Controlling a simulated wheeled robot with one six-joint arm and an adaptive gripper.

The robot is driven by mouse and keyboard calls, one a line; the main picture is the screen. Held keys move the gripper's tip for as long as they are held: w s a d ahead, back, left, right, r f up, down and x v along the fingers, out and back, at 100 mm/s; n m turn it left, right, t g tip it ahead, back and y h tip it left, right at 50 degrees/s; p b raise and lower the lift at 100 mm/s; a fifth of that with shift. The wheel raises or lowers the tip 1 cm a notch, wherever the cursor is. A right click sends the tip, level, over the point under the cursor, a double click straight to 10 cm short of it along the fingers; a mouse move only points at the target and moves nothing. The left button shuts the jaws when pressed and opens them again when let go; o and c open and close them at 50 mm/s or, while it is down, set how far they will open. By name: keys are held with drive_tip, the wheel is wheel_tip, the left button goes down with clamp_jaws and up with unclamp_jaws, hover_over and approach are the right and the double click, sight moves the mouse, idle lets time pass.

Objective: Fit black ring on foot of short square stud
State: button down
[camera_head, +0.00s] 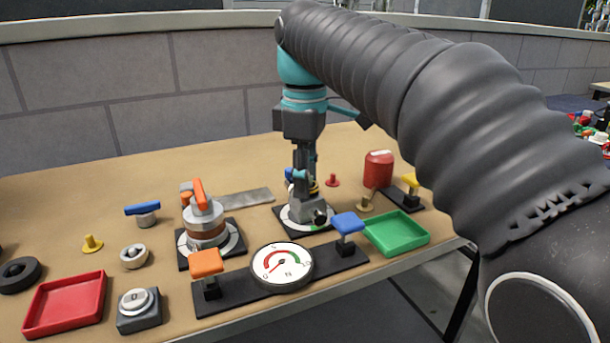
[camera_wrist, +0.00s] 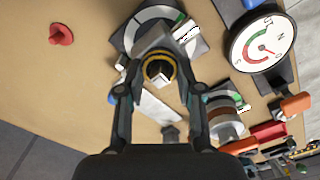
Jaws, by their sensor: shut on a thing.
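My gripper (camera_wrist: 160,68) points down over the grey fixture (camera_head: 307,208) on the middle dial plate. It is shut on a black ring (camera_wrist: 174,72) with a yellowish edge, which lies between the fingertips. In the wrist view a short square stud (camera_wrist: 158,72) with a pale top shows inside the ring's opening. I cannot tell how far down the stud the ring sits. The stud's foot is hidden by the ring and fingers. In the head view my gripper (camera_head: 306,183) hides most of the stud.
An orange-handled grey-brown fixture (camera_head: 206,222) stands to the left. A gauge (camera_head: 281,266) sits in front between orange (camera_head: 206,262) and blue (camera_head: 347,223) levers. Red (camera_head: 38,316) and green (camera_head: 397,236) trays lie at the sides. Another dark ring (camera_head: 18,290) lies far left.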

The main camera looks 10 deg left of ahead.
drive_tip(key=shift+f, duration=0.1)
drive_tip(key=shift+c, duration=1.7)
unclamp_jaws()
drive_tip(key=shift+r+p, duration=1.1)
drive_tip(key=shift+r, duration=2.65)
drive_tip(key=shift+s, duration=0.1)
